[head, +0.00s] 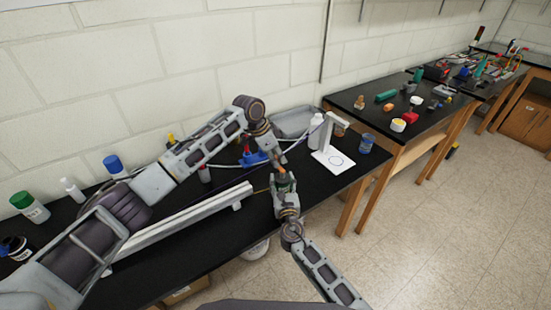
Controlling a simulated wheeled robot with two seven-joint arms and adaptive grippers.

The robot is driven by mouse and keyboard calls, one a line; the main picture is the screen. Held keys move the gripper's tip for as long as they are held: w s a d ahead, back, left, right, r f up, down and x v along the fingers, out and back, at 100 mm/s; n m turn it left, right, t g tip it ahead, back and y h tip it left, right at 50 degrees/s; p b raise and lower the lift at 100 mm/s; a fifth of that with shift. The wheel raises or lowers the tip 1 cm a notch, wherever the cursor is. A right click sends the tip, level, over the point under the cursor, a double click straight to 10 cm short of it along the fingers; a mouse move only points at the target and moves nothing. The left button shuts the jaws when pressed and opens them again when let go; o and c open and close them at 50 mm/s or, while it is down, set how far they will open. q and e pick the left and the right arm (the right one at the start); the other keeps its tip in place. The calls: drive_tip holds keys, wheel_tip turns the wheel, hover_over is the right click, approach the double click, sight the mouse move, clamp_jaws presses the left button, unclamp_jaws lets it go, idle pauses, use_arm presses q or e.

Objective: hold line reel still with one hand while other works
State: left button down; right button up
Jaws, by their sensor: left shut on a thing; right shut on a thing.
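A small orange and green thing (284,177), which looks like the line reel, sits between my two grippers above the black bench. My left gripper (279,165) reaches down to it from above and is shut at its upper side. My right gripper (285,188) comes up from below and is shut at its lower side. The fingers hide most of the thing, so its exact shape and each grip are hard to tell. A thin yellowish line (262,191) runs left from near the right gripper toward the pale extrusion bar.
The long pale extrusion bar (185,220) lies across the black bench (205,252). A white stand (333,160), a blue-labelled jar (366,143) and a grey tray (293,122) stand behind and right. Bottles (30,207) stand at left. Another bench (372,117) holds small parts.

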use_arm(q)
drive_tip(key=shift+w+d+m, duration=0.1)
drive_tip(key=shift+w+m, duration=0.05)
drive_tip(key=shift+m, duration=0.35)
drive_tip(key=c, duration=1.3)
unclamp_jaws()
drive_tip(key=shift+c, duration=0.2)
drive_tip(key=shift+r, duration=0.1)
drive_tip(key=v, duration=1.1)
drive_tip(key=shift+a+r, duration=0.25)
drive_tip(key=shift+r, duration=0.1)
drive_tip(key=shift+w, duration=0.1)
